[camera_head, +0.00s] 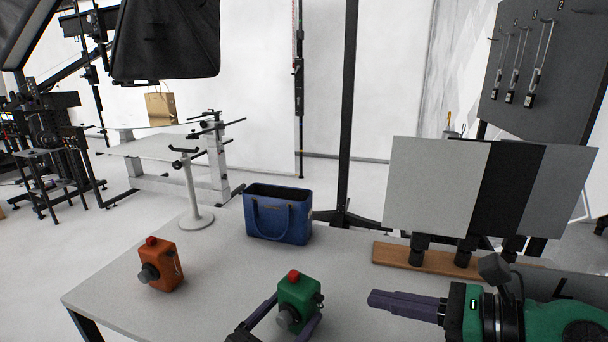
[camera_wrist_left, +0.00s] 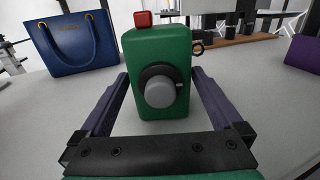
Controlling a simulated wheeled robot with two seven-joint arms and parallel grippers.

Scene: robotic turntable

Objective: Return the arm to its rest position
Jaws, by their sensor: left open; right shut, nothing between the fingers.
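My left gripper (camera_head: 281,318) is at the bottom centre of the head view, low over the table. Its fingers are open, one on each side of a green box (camera_head: 298,291) with a red button on top and a grey knob on its face. In the left wrist view the green box (camera_wrist_left: 158,72) stands upright between the spread purple fingers, with gaps visible beside it. My right gripper (camera_head: 402,304) is shut and empty, at the right of the head view, its fingers pointing left.
An orange box (camera_head: 162,266) with a red button stands at the left of the grey table (camera_head: 222,282). A blue bag (camera_head: 278,215) stands at the back edge beside a white stand (camera_head: 192,190). Grey and black panels (camera_head: 432,186) on a wooden base (camera_head: 437,262) stand behind my right gripper.

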